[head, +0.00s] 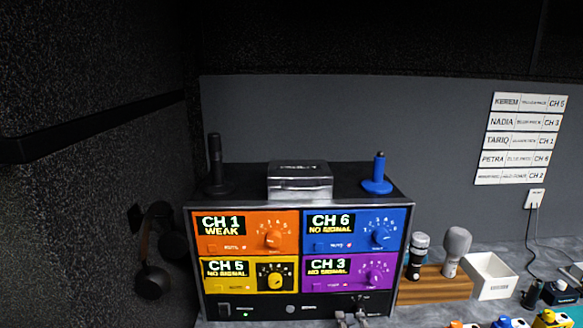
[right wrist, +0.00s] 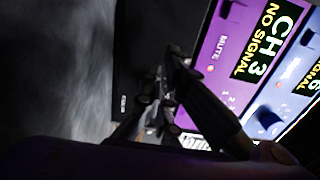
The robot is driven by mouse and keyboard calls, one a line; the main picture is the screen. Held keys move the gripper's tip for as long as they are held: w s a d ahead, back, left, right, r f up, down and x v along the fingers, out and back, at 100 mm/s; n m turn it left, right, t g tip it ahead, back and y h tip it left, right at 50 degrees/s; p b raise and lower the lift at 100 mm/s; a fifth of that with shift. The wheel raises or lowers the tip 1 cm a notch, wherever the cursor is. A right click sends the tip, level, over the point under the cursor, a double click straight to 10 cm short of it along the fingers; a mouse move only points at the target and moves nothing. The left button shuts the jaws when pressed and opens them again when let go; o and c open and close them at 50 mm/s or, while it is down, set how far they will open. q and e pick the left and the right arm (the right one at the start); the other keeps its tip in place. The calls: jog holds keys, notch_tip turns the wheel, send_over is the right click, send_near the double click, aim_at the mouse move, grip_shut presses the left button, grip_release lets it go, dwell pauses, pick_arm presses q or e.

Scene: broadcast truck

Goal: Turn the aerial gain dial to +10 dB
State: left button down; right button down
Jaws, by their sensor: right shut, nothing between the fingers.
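A receiver rack (head: 408,250) stands on the counter with orange, blue, yellow and purple channel units. I cannot make out which part is the aerial gain dial; the strip's right end is partly behind my right gripper. My right gripper (head: 350,315) is at the bottom edge of the head view, in front of that end, shut and empty. In the right wrist view, its dark fingers (right wrist: 165,92) are close to the rack front beside the purple unit (right wrist: 222,70). My left gripper is not in view.
A black aerial (head: 215,165), a silver box (head: 300,180) and a blue aerial (head: 378,174) stand on the rack. Right of it are a wooden stand (head: 435,290) with two microphones and a white box (head: 490,277). Headphones (head: 153,255) hang at left.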

jog(key=s, duration=0.3)
jog(key=shift+s+d, duration=0.1)
jog(key=shift+s, duration=0.75)
jog(key=shift+w, duration=0.1)
